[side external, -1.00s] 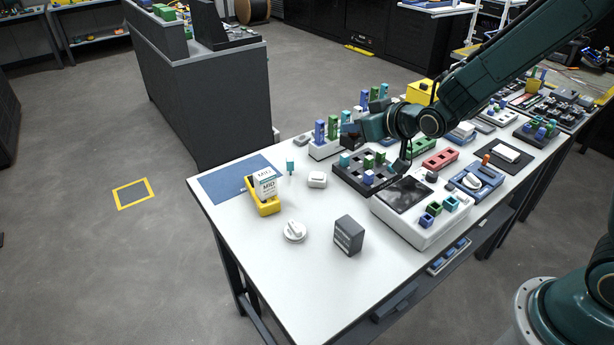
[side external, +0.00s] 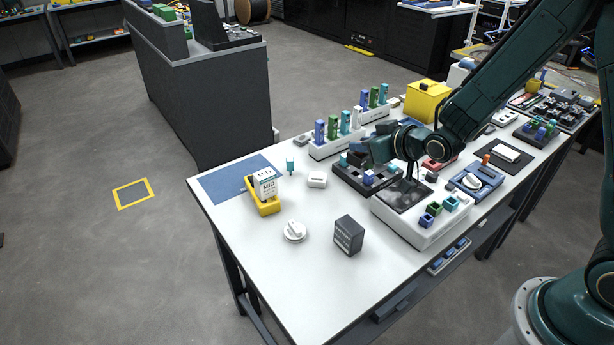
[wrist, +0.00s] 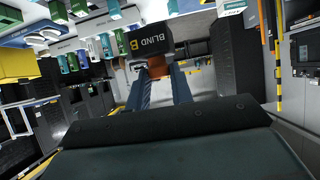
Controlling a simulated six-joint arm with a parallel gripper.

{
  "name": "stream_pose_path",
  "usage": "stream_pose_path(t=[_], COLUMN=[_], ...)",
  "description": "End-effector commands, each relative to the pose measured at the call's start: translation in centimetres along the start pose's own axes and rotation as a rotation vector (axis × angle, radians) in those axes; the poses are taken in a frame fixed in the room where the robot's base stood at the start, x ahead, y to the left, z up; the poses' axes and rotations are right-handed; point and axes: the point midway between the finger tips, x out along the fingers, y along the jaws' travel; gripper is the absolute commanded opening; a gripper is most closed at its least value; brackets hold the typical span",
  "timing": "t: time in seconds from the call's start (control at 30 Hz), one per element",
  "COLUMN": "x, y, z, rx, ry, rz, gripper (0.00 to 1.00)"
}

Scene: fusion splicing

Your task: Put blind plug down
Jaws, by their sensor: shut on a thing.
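The blind plug is a black block marked "BLIND B" (wrist: 146,40) in the wrist view. My gripper (wrist: 157,72) is shut on it, with a blue finger on each side of its lower end. In the side external view my gripper (side external: 364,150) points left and is above the black sorting tray (side external: 341,179), near the white device with the dark screen (side external: 435,232). The plug is dark and small there, at the gripper's left end, and its clearance above the tray is hard to tell.
A white rack (side external: 325,151) with blue, green, teal and white upright plugs stands behind the tray. A white block (side external: 317,180), a yellow bin (side external: 266,207), a white round knob (side external: 294,231) and a dark grey box (side external: 348,236) stand on the table. The table's front left is clear.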

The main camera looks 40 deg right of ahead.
Motion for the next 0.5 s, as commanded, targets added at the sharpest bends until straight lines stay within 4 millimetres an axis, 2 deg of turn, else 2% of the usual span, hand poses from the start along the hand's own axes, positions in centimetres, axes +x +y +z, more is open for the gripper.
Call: stream_pose_path(t=[0.03, 0.2, 0.33, 0.5], x=[0.0, -0.3, -0.6, -0.7], y=[0.2, 0.8, 1.0, 1.1], z=[1.2, 3.8, 5.0, 5.3], rx=[0.001, 0.003, 0.006, 0.008], ry=[-0.007, -0.005, -0.002, 0.002], rz=[0.001, 0.003, 0.004, 0.005], gripper=[0.0, 0.0, 0.0, 0.0])
